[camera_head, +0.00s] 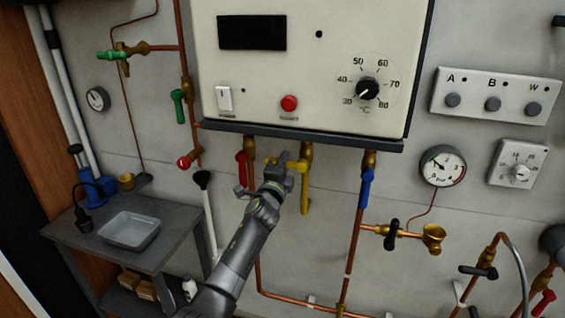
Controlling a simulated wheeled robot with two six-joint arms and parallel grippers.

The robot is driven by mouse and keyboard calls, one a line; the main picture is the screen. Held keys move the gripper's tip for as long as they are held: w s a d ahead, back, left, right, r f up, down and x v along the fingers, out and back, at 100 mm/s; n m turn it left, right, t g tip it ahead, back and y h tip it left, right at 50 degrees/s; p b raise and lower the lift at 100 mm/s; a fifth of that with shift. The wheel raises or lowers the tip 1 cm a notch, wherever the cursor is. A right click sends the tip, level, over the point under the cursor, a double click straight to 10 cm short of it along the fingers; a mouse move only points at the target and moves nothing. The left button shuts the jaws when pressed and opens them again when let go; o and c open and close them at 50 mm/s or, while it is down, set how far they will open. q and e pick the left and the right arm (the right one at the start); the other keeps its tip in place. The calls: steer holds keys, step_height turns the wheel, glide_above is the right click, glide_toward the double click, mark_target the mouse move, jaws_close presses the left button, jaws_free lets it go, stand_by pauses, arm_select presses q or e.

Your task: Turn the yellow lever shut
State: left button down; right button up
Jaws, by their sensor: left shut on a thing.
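The yellow lever (297,165) is under the boiler, on the middle of the valves below its bottom edge. It points left from the valve, roughly level and across the yellow vertical piece (305,198) below the brass fitting. My left gripper (275,168) is at the lever's left end and is shut on it. The fingers hide part of the lever. My right gripper is not in view.
A red lever (241,171) hangs close to the left of my gripper, and a blue lever (367,189) hangs to the right. The boiler (300,100) is directly above. A bench with a grey tray (129,231) stands at lower left.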

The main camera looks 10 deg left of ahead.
arm_select(q)
steer(key=shift+r, duration=0.15)
steer(key=c, duration=1.3)
jaws_free()
steer(key=shift+s+f+p, duration=0.2)
steer(key=shift+s+p, duration=0.3)
steer(key=shift+s, duration=0.05)
steer(key=s+f+p, duration=0.3)
steer(key=s+p, duration=0.4)
steer(key=s, duration=0.9)
steer(key=shift+a, duration=0.35)
steer(key=shift+f, duration=0.15)
